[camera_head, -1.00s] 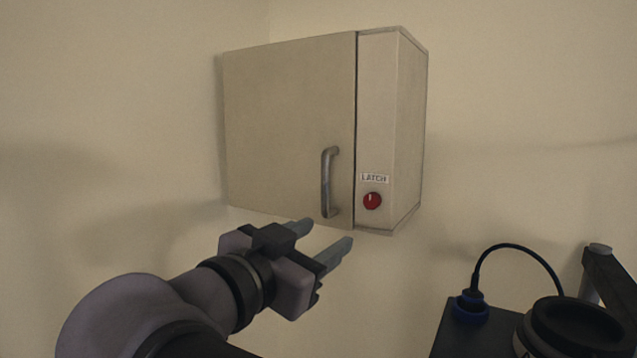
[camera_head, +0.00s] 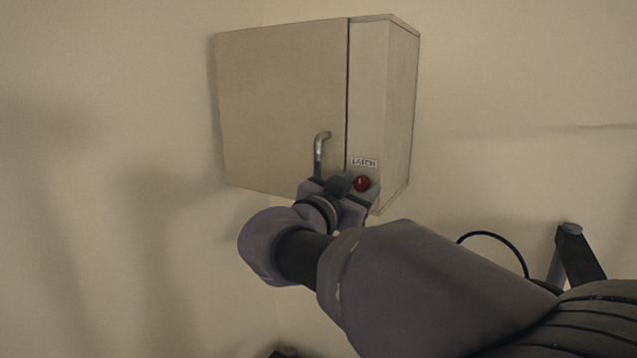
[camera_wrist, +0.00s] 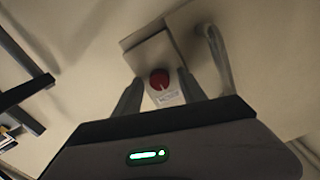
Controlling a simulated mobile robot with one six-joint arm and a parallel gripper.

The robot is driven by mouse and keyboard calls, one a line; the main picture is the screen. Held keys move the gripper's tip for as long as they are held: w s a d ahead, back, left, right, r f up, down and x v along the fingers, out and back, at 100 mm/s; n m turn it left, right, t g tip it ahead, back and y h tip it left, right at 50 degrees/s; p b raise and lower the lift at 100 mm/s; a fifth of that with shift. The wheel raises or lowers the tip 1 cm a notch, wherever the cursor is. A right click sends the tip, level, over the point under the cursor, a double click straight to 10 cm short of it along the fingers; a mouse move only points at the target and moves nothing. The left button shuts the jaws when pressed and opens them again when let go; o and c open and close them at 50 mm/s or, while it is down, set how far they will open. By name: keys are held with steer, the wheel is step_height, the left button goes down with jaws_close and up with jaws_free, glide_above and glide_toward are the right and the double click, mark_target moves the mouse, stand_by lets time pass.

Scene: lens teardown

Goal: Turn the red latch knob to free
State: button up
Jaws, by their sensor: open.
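The red latch knob (camera_head: 361,183) sits on the narrow right-hand panel of a beige wall cabinet (camera_head: 285,100), under a small LATCH label (camera_head: 364,162). My gripper (camera_head: 352,187) is in front of the cabinet's lower part, close to the knob. In the wrist view the knob (camera_wrist: 159,79) shows between and beyond the two open fingers of my gripper (camera_wrist: 160,92), with a pale line on its face. No contact with the knob is visible.
The cabinet door, shut, has a metal bar handle (camera_head: 319,155) just left of the knob; it also shows in the wrist view (camera_wrist: 219,58). A black cable (camera_head: 497,245) and a dark upright post (camera_head: 574,258) stand at lower right, partly behind my arm.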

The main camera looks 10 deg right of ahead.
steer(key=shift+s, duration=0.15)
steer(key=shift+c, duration=1.3)
jaws_close()
